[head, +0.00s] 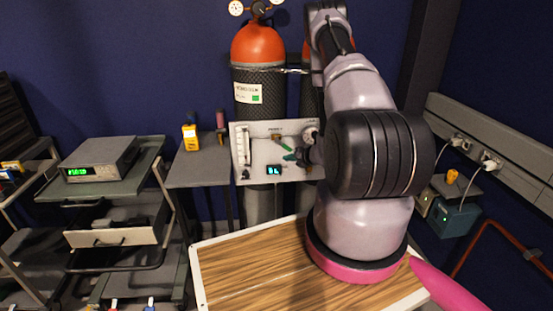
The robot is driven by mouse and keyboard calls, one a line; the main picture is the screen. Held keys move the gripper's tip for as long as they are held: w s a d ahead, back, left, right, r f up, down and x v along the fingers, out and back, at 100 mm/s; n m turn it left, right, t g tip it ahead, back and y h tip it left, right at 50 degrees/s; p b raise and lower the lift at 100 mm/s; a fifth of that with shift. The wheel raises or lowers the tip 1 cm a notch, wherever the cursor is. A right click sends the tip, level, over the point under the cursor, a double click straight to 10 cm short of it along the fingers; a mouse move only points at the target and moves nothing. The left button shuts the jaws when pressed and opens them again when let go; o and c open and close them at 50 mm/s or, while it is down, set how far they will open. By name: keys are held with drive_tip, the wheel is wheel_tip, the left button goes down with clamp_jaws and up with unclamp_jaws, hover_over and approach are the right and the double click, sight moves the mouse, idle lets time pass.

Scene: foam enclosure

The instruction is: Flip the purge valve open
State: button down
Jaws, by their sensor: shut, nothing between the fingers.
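A pale panel (258,160) stands in front of the gas cylinders in the head view. It has a clear vertical tube at its left, small fittings along its top and a lit cyan display (274,170) low down. A small green lever (286,146), which looks like the purge valve's handle, slants down to the right near the panel's middle. My gripper (296,157) is at the right part of the panel, close to the lever. Its fingers are shut and empty. I cannot tell whether they touch the lever. My arm hides the panel's right edge.
Two orange-topped cylinders (258,45) stand behind the panel, one mostly hidden by my arm. A grey side table (200,168) with a yellow meter (190,137) is left of the panel. A cart (115,185) stands farther left. Wall sockets (490,160) are at right.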

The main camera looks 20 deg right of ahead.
sight(283, 144)
drive_tip(key=w+d+f+m+h, duration=0.1)
drive_tip(key=w+d, duration=0.1)
drive_tip(key=w, duration=0.5)
drive_tip(key=shift+d+f, duration=0.25)
drive_tip(key=shift+f, duration=0.15)
